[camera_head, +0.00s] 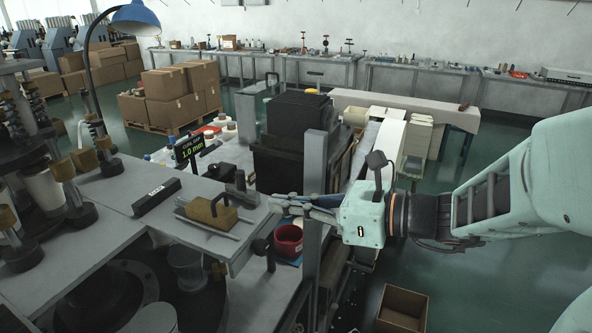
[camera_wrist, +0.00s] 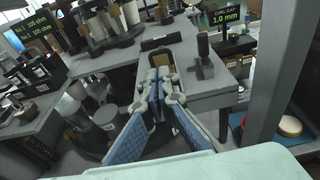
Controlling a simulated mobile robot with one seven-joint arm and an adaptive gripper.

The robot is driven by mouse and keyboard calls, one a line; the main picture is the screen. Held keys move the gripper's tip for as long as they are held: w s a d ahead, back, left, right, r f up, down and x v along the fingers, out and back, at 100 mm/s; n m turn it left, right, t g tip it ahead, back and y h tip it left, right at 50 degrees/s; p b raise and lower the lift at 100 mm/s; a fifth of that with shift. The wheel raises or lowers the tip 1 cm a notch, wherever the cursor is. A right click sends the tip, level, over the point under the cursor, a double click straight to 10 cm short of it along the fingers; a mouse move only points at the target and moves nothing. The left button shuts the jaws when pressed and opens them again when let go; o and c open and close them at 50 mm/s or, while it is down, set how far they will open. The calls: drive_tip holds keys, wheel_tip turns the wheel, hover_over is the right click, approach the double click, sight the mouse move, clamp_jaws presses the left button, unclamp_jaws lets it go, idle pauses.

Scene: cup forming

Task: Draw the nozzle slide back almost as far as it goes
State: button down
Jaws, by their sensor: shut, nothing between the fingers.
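A brass-coloured block with a loop handle (camera_head: 208,212), which looks like the nozzle slide, sits on two pale rails on the grey machine table (camera_head: 215,250). My gripper (camera_head: 279,204) reaches in from the right, with its fingertips a short way right of the block and apart from it. The fingers are together and hold nothing. In the wrist view my gripper (camera_wrist: 160,76) points at the table top, and its fingers hide much of what lies behind them; the slide is mostly hidden there.
A dark upright handle (camera_head: 240,190) and a labelled black bar (camera_head: 156,197) stand near the block. A display (camera_head: 190,148) reads 1.0 mm. A grey post (camera_head: 315,220) rises close to my gripper, with a red bowl (camera_head: 288,240) beside it.

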sight(221, 197)
drive_tip(key=b+x, duration=0.3)
drive_tip(key=x, duration=0.6)
drive_tip(key=shift+w+a+f, duration=0.1)
drive_tip(key=shift+a+f, duration=0.15)
drive_tip(key=shift+a, duration=0.1)
drive_tip(key=shift+w+a, duration=0.2)
drive_tip(key=shift+a, duration=0.3)
drive_tip(key=shift+a+b, duration=0.1)
drive_tip(key=shift+b, duration=0.2)
drive_tip(key=shift+w+a+f, duration=0.1)
drive_tip(key=shift+w+a, duration=0.05)
drive_tip(key=shift+a, duration=0.3)
drive_tip(key=shift+w, duration=0.1)
